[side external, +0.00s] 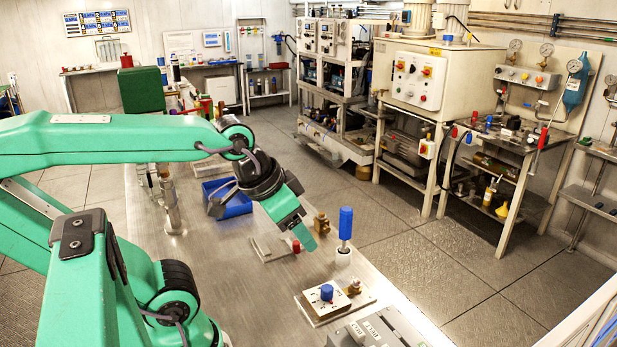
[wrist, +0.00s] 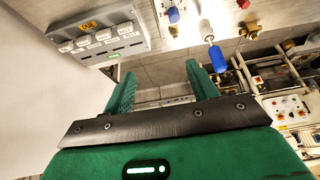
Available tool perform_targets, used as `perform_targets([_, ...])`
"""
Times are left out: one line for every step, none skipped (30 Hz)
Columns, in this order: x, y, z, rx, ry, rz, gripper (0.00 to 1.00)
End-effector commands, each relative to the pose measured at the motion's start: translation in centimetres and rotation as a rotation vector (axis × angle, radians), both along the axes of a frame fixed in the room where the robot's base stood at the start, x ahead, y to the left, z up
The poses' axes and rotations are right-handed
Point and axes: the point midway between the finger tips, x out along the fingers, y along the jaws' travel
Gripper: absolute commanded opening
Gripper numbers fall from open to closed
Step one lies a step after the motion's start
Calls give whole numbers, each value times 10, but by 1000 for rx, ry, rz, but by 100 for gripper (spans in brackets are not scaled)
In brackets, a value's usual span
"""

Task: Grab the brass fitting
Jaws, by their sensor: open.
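The brass fitting (side external: 321,223) stands on the metal bench, just right of my fingers in the side view. In the wrist view a brass piece (wrist: 248,28), which looks like it, is at the upper right, outside the span of the fingers. My gripper (side external: 303,222) points down and to the right above the bench. In the wrist view my gripper (wrist: 161,72) has its two green fingers apart with nothing between them. I cannot tell the exact gap between gripper and fitting.
A blue-handled tool (side external: 345,226) stands upright in a white base right of the fitting. A red-knobbed part (side external: 296,246) lies near the gripper. A plate with a blue knob (side external: 327,293) and a grey labelled box (side external: 385,329) are nearer the front. A blue bin (side external: 233,205) is behind.

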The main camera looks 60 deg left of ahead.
Motion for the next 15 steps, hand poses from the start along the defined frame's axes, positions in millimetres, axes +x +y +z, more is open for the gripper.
perform_targets([2, 1, 1, 4, 3, -3, 58])
perform_targets([3, 1, 1, 8, 5, -8, 58])
perform_targets([5, 3, 2, 15, 9, -18, 58])
perform_targets([7, 4, 3, 21, 13, -25, 58])
perform_targets([9, 5, 4, 28, 17, -35, 58])
perform_targets([13, 6, 5, 40, 23, -50, 58])
perform_targets([16, 8, 6, 49, 29, -64, 58])
perform_targets([20, 10, 7, 60, 35, -78, 58])
perform_targets([25, 13, 9, 75, 44, -99, 58])
perform_targets([29, 15, 10, 87, 52, -117, 58])
perform_targets([34, 17, 11, 99, 59, -135, 58])
perform_targets([40, 21, 13, 115, 70, -162, 58])
perform_targets([45, 24, 14, 128, 79, -183, 58])
perform_targets([50, 27, 15, 141, 88, -205, 58])
perform_targets([56, 31, 15, 157, 100, -233, 58])
